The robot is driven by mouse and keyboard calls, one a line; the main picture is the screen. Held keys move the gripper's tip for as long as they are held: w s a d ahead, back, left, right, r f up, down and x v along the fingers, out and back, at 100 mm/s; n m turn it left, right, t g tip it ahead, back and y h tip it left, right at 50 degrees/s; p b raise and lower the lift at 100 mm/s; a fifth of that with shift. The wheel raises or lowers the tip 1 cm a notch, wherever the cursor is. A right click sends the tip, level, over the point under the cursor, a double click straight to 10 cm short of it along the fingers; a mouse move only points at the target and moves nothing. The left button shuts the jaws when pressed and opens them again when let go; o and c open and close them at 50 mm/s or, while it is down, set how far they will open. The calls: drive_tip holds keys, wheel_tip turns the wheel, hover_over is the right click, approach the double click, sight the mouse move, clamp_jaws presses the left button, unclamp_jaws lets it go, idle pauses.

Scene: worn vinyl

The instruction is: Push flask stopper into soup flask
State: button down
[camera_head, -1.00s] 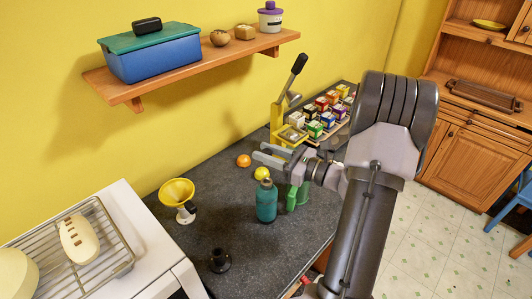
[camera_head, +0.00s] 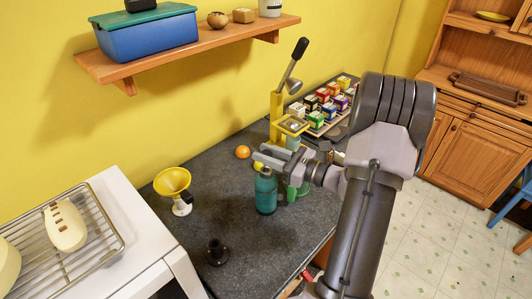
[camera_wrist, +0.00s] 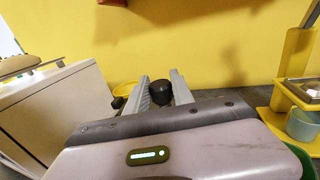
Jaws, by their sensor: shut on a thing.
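The soup flask, a teal bottle (camera_head: 265,196), stands upright on the dark worktop in the head view. My gripper (camera_head: 266,157) is level, fingers pointing left, just above the flask's top in the picture. In the wrist view my gripper (camera_wrist: 160,88) is shut on a dark, round-topped piece, the flask stopper (camera_wrist: 161,92), held between the fingertips. The fingers hide the stopper in the head view. The flask mouth is covered too, so I cannot tell whether stopper and flask touch.
An orange (camera_head: 242,152) lies behind. A green object (camera_head: 298,191) is close right of the flask. A yellow lever press (camera_head: 283,115) and several small boxes stand at the back.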

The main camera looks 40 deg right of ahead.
drive_tip(key=shift+f, duration=0.3)
drive_tip(key=shift+f+b, duration=1.4)
drive_tip(key=shift+f, duration=0.15)
drive_tip(key=c, duration=1)
unclamp_jaws()
drive_tip(key=shift+o, duration=0.2)
drive_tip(key=shift+o, duration=1.3)
drive_tip(key=shift+s, duration=0.1)
drive_tip(key=shift+b+v, duration=0.3)
drive_tip(key=shift+v, duration=1.7)
